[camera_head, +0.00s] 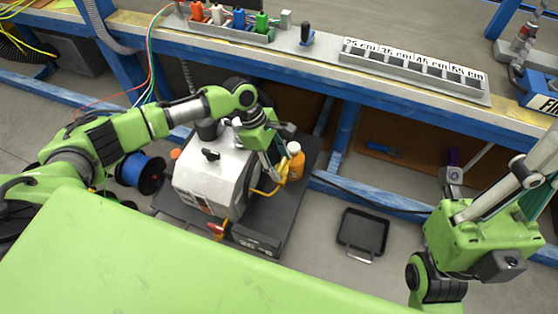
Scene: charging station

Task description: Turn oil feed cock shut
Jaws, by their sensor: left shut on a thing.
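The pale grey machine (208,180) stands on a dark base plate (289,211) on the floor below the bench. My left gripper (278,176) reaches down at the machine's right side, shut on a small yellow part, which I take to be the oil feed cock (266,192). The fingers hide much of this part, so its exact angle cannot be told. An orange bottle with a white cap (295,164) stands just right of the fingers. My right gripper (516,182) is at the right edge, far from the machine, with its fingertips cut off or unclear.
The bench (330,77) runs along the back with colored connectors and a labeled slotted tray (410,70). A black pan (362,233) lies on the floor to the right. A blue cable reel (140,172) stands left of the machine. A green surface fills the front.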

